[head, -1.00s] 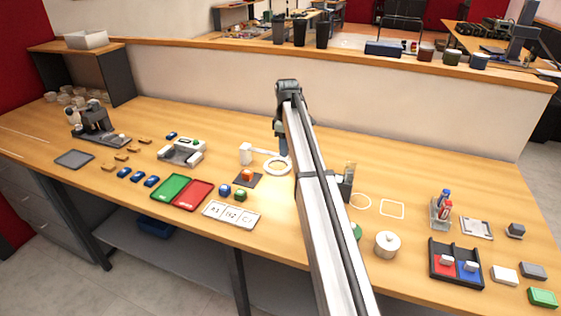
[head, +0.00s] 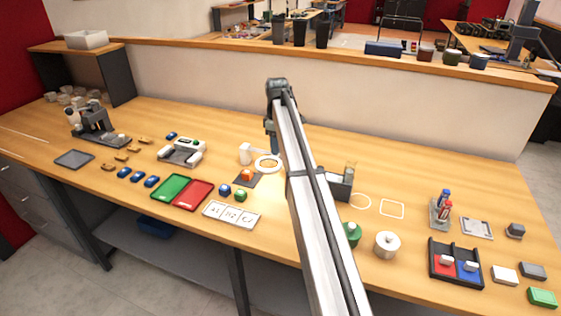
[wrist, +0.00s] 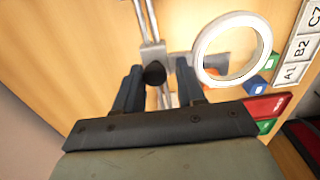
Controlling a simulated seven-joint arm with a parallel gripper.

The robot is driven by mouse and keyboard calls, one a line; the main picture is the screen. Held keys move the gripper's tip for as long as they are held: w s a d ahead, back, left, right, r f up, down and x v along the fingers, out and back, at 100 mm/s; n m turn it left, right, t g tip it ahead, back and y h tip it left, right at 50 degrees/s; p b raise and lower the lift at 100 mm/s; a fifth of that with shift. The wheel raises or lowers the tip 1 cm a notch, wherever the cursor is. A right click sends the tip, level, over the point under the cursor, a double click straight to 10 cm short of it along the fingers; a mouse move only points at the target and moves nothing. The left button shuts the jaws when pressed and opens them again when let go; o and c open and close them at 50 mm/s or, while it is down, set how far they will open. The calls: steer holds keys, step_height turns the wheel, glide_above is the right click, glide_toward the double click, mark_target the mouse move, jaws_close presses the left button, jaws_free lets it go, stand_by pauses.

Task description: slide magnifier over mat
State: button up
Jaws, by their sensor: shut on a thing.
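The magnifier's white ring (head: 268,163) stands beside its white base block (head: 246,153) at the back middle of the table. In the head view the ring borders the back right of the small dark mat (head: 250,184), which bears an orange cube (head: 247,175). My gripper (head: 271,148) is just behind the ring. In the wrist view my gripper (wrist: 158,82) is shut around a black knob (wrist: 154,73) on the magnifier's metal arm. The ring (wrist: 203,58) is right of the fingers there, with part of the orange cube showing through it.
A blue cube (head: 225,190) and a green cube (head: 240,195) sit in front of the mat. Green (head: 168,187) and red (head: 194,195) trays lie to the left, and a white labelled strip (head: 231,214) lies in front. My arm crosses the table's middle.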

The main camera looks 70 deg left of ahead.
steer(key=shift+s+a+f, duration=0.25)
steer(key=shift+s+a, duration=0.6)
steer(key=shift+a, duration=0.15)
steer(key=shift+s+a+f, duration=0.2)
steer(key=shift+s+a, duration=0.7)
steer(key=shift+a, duration=0.15)
steer(key=shift+s+a+f, duration=0.25)
steer(key=shift+s+a, duration=0.6)
steer(key=shift+a, duration=0.15)
steer(key=o, duration=0.6)
steer(key=shift+d, duration=0.1)
steer(key=shift+s+d+f, duration=0.1)
steer(key=shift+s, duration=0.05)
steer(key=r, duration=0.2)
step_height(320, 180, up, 5)
glide_above(258, 150)
steer(key=shift+s+r, duration=0.15)
